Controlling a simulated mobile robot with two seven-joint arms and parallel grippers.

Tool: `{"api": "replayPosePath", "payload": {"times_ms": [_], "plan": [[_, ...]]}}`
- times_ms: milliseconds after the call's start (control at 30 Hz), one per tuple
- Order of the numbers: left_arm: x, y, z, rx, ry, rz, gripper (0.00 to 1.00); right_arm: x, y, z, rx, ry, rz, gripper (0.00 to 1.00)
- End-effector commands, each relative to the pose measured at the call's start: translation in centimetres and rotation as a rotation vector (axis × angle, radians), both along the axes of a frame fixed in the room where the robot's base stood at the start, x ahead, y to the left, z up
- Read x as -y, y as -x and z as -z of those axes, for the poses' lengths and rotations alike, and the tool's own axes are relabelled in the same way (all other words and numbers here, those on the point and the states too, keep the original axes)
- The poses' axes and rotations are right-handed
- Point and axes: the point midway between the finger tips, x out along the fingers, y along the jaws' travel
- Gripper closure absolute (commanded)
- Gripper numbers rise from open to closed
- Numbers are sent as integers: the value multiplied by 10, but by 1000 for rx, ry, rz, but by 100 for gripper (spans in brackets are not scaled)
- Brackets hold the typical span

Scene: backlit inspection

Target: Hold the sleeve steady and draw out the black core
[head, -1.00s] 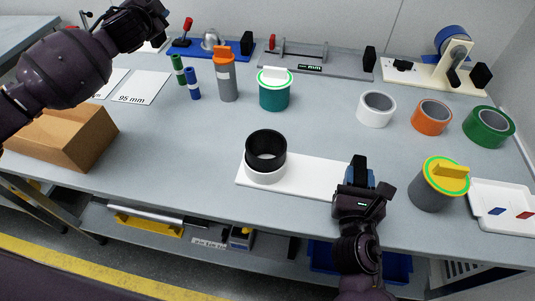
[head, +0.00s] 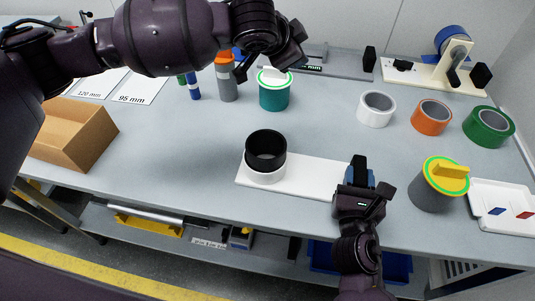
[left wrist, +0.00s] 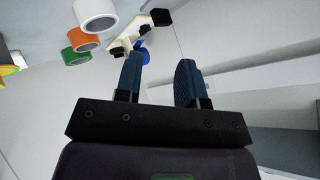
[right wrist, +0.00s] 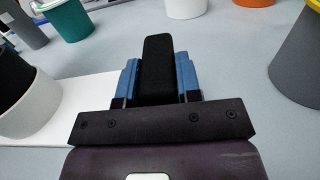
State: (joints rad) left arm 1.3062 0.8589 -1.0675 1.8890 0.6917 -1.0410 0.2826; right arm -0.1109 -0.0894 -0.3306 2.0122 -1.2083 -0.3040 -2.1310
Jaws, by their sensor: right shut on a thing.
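The black core (head: 266,160) is a hollow ring standing upright inside the white sleeve (head: 265,177), its upper part above the rim. The sleeve sits at the left end of a white base plate (head: 310,178). The core (right wrist: 12,75) and sleeve (right wrist: 32,112) also show at the left of the right wrist view. My right gripper (head: 360,168) is shut on a black grip (right wrist: 157,65) at the plate's right end. My left gripper (head: 298,45) is raised over the back of the table, away from the core; its fingers (left wrist: 158,80) are apart and empty.
A teal lidded pot (head: 274,95) stands behind the core. White (head: 376,118), orange (head: 431,127) and green (head: 488,135) rings lie right of it. A grey pot (head: 430,195) with a yellow lid stands right of my right gripper. A cardboard box (head: 90,145) is at the left.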

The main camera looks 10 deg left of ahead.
Motion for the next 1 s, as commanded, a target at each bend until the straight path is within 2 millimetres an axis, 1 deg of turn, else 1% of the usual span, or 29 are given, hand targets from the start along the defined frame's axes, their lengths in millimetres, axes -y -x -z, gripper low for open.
{"api": "replayPosePath", "payload": {"times_ms": [33,100,200,267,300,367,500,600,700,800,1000], "plan": [[10,12,7,-52,-32,23,64,1,1,7,-14,2,2,97],[20,31,16,-134,-85,50,64,1,1,7,-14,2,2,97],[30,58,29,-248,-170,85,64,1,1,7,-14,2,2,97],[33,75,35,-314,-228,105,64,1,1,7,-14,2,2,97],[34,87,39,-358,-269,119,64,1,1,7,-14,2,2,97],[33,104,45,-423,-333,136,64,1,1,7,-14,2,2,97],[25,141,53,-564,-488,165,64,1,1,7,-14,2,2,97],[16,161,55,-647,-586,177,64,1,1,7,-14,2,2,97],[8,176,55,-710,-661,182,64,1,1,7,-14,2,2,97],[3,186,55,-750,-709,186,64,1,1,7,-14,2,2,97],[-3,192,60,-778,-741,185,64,1,1,7,-14,2,2,97]]}}
